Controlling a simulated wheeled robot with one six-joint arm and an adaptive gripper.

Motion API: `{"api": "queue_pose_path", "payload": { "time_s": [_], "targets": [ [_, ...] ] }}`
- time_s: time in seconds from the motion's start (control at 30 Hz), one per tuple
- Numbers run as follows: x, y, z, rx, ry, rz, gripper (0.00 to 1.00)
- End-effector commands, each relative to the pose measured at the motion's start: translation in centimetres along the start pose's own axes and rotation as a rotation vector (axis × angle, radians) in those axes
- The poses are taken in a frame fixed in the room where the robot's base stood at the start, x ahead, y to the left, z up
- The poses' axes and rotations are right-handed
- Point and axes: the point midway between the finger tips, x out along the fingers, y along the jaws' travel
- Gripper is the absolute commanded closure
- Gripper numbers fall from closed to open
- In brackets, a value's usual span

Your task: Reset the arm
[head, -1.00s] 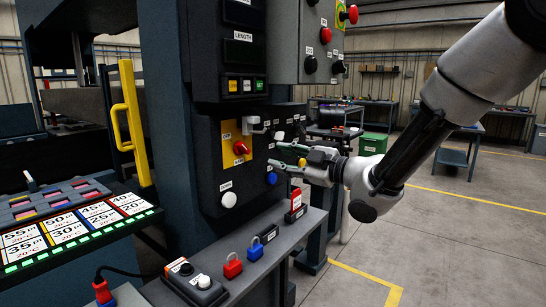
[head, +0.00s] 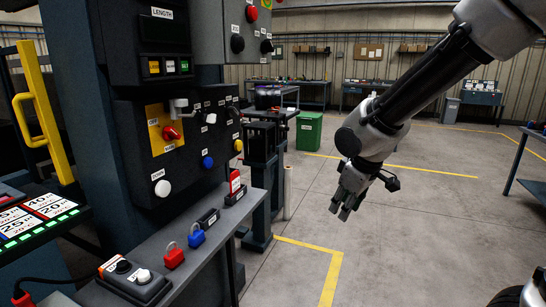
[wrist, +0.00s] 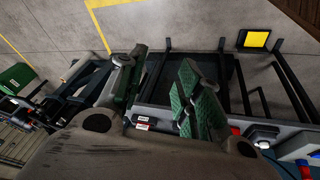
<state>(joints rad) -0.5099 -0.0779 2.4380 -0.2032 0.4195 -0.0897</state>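My arm reaches in from the upper right of the head view, bent downward. My gripper (head: 342,207) hangs over open floor, to the right of the press control panel (head: 180,150) and apart from it. The wrist view shows my gripper's two green-padded fingers (wrist: 158,88) spread with a gap between them and nothing held. The panel carries a red rotary switch (head: 171,133) on a yellow plate, a white knob (head: 162,188), a blue button (head: 207,162) and a yellow button (head: 238,145).
A yellow handle (head: 42,110) stands at left. A green bin (head: 309,131) is behind. The floor at right is largely clear.

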Motion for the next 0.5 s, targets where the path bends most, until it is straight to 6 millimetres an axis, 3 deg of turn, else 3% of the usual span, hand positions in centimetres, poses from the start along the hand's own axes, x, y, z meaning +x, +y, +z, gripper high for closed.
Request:
{"api": "queue_pose_path", "payload": {
  "time_s": [0.1,0.2,0.3,0.5],
  "targets": [
    [-5.2,1.6,8.5,0.244,-0.146,-0.002,0.65],
    [-9.6,1.2,14.9,0.438,-0.218,-0.017,0.65],
    [-12.8,0.8,18.7,0.574,-0.198,-0.014,0.65],
    [-16.6,2.1,21.2,0.715,-0.049,0.074,0.65]
  ]
}}
